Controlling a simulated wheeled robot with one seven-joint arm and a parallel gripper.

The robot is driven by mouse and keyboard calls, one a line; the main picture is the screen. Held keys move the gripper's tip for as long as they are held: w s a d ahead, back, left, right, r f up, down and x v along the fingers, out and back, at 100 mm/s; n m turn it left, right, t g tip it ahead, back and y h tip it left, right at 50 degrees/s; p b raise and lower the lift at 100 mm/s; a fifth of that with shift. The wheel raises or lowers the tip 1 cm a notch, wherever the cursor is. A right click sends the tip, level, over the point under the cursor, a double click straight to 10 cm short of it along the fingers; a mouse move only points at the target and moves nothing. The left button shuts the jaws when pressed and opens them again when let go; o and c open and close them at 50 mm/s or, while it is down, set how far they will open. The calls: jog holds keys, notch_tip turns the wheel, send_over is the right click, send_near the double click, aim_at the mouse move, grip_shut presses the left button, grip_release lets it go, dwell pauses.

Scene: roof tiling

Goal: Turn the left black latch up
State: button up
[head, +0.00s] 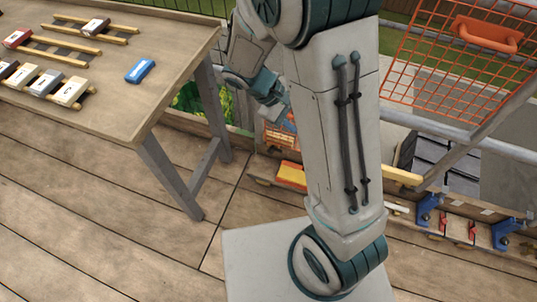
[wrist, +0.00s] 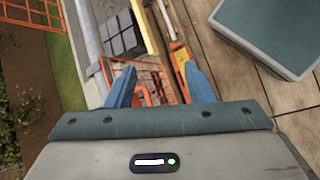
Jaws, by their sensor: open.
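I cannot pick out any black latch in either view; my arm covers the middle of the head view. My gripper (wrist: 160,86) is open in the wrist view, with its two blue fingers apart and nothing held between them. In the head view my gripper (head: 274,98) hangs behind my arm, above the orange wire basket (head: 280,137).
A wooden table (head: 110,85) with several tiles stands at left. An orange mesh panel (head: 440,80) with a handle is at upper right. Dark roof slates (head: 445,160) and a blue clamp (head: 430,212) lie at right. A yellow-orange object (head: 291,174) lies near the deck edge.

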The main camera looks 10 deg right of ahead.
jog(key=w+a+f+n+t+h+b, duration=0.2)
jog(key=w+f+n+b, duration=0.1)
jog(key=f, duration=0.6)
jog(key=w+a+f+n+t+h+b, duration=0.1)
jog(key=w+f+n+t+h+b, duration=0.2)
jog(key=f, duration=0.6)
jog(key=w+a+f+n+t+h+b, duration=0.2)
jog(key=f+n+b, duration=0.2)
jog(key=f, duration=0.4)
jog(key=n+t+y+b, duration=0.6)
jog(key=n+t+b, duration=0.4)
jog(key=n+b, duration=0.25)
send_near(270, 153)
jog(key=shift+n, duration=0.25)
jog(key=x, duration=0.9)
jog(key=shift+a+f+p, duration=0.1)
jog(key=shift+p, duration=0.2)
jog(key=c, duration=1)
